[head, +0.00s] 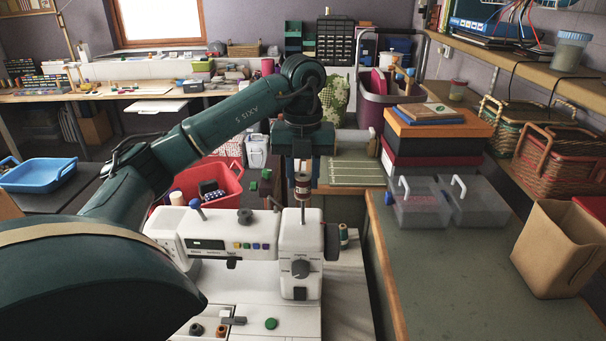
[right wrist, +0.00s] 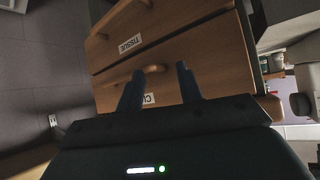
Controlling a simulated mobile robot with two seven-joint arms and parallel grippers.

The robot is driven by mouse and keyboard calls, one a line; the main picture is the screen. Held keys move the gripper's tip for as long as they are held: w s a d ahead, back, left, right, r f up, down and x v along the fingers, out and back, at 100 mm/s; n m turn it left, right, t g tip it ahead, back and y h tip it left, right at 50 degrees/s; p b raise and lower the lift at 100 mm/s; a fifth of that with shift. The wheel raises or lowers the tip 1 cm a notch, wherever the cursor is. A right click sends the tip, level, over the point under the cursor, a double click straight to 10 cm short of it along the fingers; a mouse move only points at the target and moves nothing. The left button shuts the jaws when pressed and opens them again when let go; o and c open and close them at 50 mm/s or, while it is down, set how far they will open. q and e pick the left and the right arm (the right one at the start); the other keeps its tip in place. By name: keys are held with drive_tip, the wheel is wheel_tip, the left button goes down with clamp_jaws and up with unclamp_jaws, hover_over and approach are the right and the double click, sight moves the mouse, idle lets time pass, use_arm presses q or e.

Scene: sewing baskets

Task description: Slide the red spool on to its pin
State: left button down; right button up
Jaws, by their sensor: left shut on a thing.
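The white sewing machine (head: 230,246) stands in the lower middle of the head view. My left gripper (head: 303,174) points down above the machine's right end, shut on the red spool (head: 303,188). The spool looks upright, with pale ends. A thin upright pin (head: 303,213) on the machine's top shows directly below the spool. I cannot tell whether the pin's tip is inside the spool. My right gripper (right wrist: 160,72) shows in the right wrist view, with its fingers apart and nothing between them.
In the right wrist view, wooden drawers (right wrist: 165,50) with paper labels lie beyond the fingers. In the head view, a red basket (head: 222,180) stands behind the machine. Clear lidded boxes (head: 418,208) and a brown paper bag (head: 556,250) stand on the right-hand bench (head: 470,290), whose front is clear.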

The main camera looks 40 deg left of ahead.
sight(303, 190)
use_arm(q)
drive_tip(key=shift+f+b, duration=1)
drive_tip(key=shift+f, duration=0.8)
drive_tip(key=shift+f+b, duration=1.3)
drive_tip(key=shift+f, duration=0.7)
drive_tip(key=c, duration=1)
unclamp_jaws()
drive_tip(key=shift+o, duration=0.2)
